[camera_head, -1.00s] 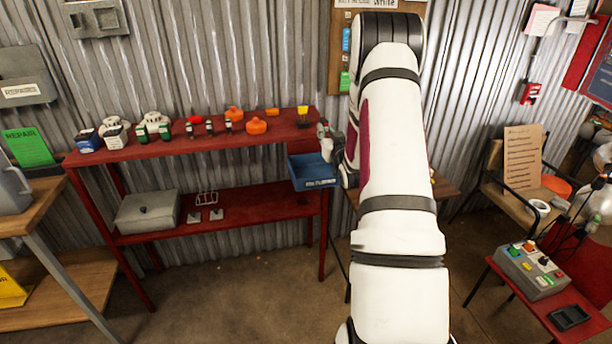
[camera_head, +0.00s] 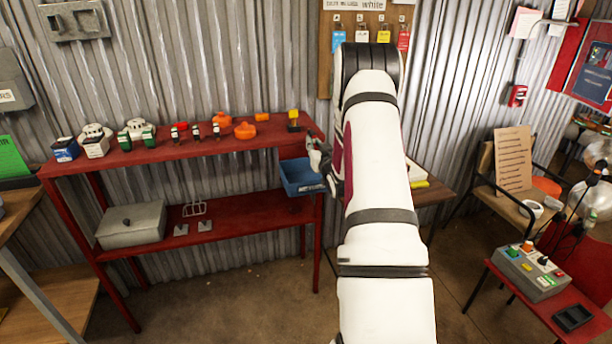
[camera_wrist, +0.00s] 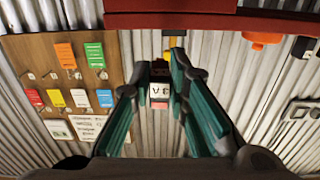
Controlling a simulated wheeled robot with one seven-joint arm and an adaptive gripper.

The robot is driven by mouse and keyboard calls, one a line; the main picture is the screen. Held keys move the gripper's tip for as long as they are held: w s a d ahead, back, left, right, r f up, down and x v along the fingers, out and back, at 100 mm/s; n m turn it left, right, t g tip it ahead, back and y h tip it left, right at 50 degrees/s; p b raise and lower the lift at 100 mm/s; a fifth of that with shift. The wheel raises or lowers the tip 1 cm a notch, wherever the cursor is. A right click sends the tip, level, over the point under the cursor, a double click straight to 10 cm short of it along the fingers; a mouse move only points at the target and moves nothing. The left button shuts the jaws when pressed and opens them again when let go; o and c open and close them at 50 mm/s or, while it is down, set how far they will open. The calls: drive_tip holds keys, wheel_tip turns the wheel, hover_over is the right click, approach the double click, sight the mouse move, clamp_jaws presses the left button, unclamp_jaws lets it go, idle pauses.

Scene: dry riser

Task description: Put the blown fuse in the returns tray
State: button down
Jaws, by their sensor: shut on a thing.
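My gripper (camera_head: 318,158) is beside the right end of the red shelf, at the blue bin. In the wrist view my teal fingers (camera_wrist: 160,98) are shut on a small dark and white fuse (camera_wrist: 160,88) marked "3A". The fuse is too small to make out in the head view. The blue open bin (camera_head: 300,190), with a label on its front too small to read, sits at the shelf's right end, partly hidden by my gripper. A small black tray (camera_head: 573,318) lies on the red table at the lower right.
The red shelf (camera_head: 150,158) holds several detectors, small devices and orange parts. A grey box (camera_head: 130,226) is on its lower level. A wooden table (camera_head: 430,186) stands behind my arm. A grey control box (camera_head: 530,272) stands on the right table. Floor between is clear.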

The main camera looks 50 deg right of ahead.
drive_tip(key=shift+f, duration=0.1)
drive_tip(key=c, duration=1.5)
unclamp_jaws()
drive_tip(key=shift+o, duration=0.2)
drive_tip(key=v, duration=1.2)
